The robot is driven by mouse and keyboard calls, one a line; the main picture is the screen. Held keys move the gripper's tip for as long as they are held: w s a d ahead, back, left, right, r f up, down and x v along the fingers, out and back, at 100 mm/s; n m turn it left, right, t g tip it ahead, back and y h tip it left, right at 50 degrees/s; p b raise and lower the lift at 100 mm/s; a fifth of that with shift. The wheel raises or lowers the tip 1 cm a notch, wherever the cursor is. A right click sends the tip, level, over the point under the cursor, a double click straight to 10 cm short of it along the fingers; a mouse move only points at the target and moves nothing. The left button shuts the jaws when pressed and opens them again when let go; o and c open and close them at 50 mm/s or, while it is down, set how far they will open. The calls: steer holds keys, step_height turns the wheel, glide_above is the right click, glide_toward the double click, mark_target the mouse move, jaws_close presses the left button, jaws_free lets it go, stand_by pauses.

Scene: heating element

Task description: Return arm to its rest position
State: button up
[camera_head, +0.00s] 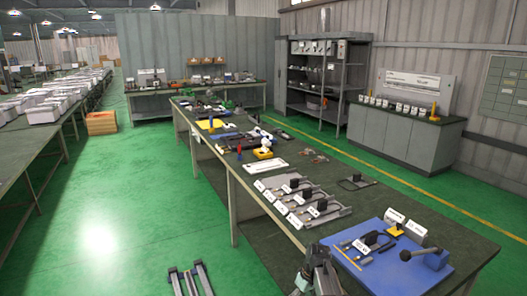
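A dark grey jointed mechanism at the bottom edge, in front of the table's near edge, looks like my gripper (318,270). It is small and cut off by the frame, and I cannot see whether its fingers are open or shut. No object can be made out in it. The long dark green worktable (385,205) runs away from me. A blue mat (388,276) lies on its near end, with a black-handled tool, small parts and white label cards on it.
Several grey trays with white labels (296,200) and a white frame (264,166) lie farther along the table. A cabinet bench (400,137) stands right, shelves (318,78) behind, and a bench with white boxes (42,112) left. Green floor (110,220) between is mostly clear.

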steer(key=s+d+f+m+g, duration=0.1)
steer(key=s+f+m+g, duration=0.1)
steer(key=s+f, duration=0.85)
steer(key=s+d+f+m+g, duration=0.1)
steer(key=s+f, duration=0.3)
steer(key=s, duration=0.8)
steer(key=s+d+f+m+g+h+p, duration=0.1)
steer(key=s+f, duration=0.3)
steer(key=s, duration=0.9)
steer(key=s+f+m+g+h, duration=0.1)
steer(key=s+f, duration=0.3)
steer(key=s, duration=0.9)
steer(key=shift+d+m+g+p, duration=0.4)
steer(key=shift+m+g, duration=0.3)
steer(key=shift+m, duration=0.1)
